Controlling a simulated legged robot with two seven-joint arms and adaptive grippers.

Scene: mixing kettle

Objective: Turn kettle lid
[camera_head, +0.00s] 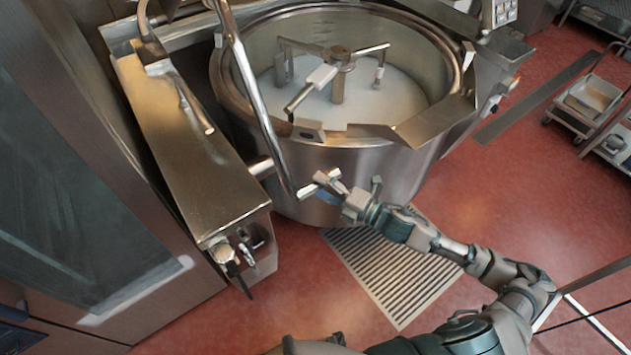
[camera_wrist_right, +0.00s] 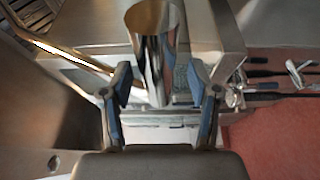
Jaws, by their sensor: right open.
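The mixing kettle (camera_head: 340,160) is a large steel drum, open at the top, with pale contents and a mixing arm (camera_head: 338,75) inside. A bent steel bar (camera_head: 262,110) runs down across the kettle's left rim, and its short end lies at my right gripper. No lid covers the opening; the lid itself is not clearly seen. My right gripper (camera_head: 327,188) is in front of the kettle at the bar's end. In the right wrist view, its blue-padded fingers (camera_wrist_right: 160,98) are open on either side of a shiny metal cylinder (camera_wrist_right: 153,45). Contact cannot be told. My left gripper is out of view.
A steel side housing (camera_head: 180,150) with a tap (camera_head: 235,250) stands left of the kettle. A floor grate (camera_head: 390,275) lies below my right arm. Trolleys (camera_head: 590,100) stand at the far right.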

